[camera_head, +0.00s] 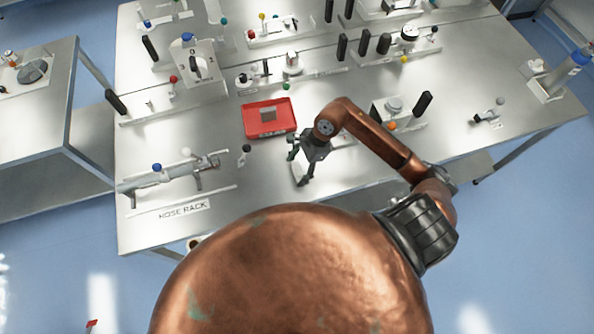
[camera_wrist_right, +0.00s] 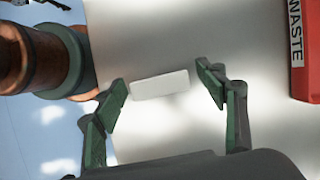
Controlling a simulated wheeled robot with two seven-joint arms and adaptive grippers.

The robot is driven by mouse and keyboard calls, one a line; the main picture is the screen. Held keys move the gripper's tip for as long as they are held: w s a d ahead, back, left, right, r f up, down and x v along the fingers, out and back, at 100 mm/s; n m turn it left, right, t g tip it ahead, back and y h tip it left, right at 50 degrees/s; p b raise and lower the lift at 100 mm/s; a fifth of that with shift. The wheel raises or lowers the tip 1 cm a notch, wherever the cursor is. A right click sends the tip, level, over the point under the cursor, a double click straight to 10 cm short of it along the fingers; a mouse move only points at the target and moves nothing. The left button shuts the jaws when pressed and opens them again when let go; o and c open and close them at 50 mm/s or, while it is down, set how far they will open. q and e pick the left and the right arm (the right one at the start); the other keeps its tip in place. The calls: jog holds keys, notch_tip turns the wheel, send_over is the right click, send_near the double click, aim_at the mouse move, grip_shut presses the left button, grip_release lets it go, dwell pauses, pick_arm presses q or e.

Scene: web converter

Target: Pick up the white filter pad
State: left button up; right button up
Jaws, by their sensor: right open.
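The white filter pad (camera_wrist_right: 159,84) is a small pale rectangle, seen in the right wrist view against the grey metal table. My right gripper (camera_wrist_right: 163,79) is open, with one green-padded finger on each side of the pad. There are gaps between both fingers and the pad, and the gripper holds nothing. In the head view my right gripper (camera_head: 300,166) points down over the front middle of the table. The pad cannot be clearly made out there beside the fingers. My left gripper is not in view.
A red tray (camera_head: 250,121) labelled WASTE stands just behind and left of the right gripper, with a grey piece in it. A small dark-knobbed post (camera_head: 245,152) stands left of the gripper. A hose rack (camera_head: 183,208) lies at the front left. Several fixtures line the back.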

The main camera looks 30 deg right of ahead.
jog(key=shift+c, duration=0.4)
jog(key=c, duration=0.9)
jog(key=shift+c, duration=0.2)
jog(key=shift+r, duration=0.2)
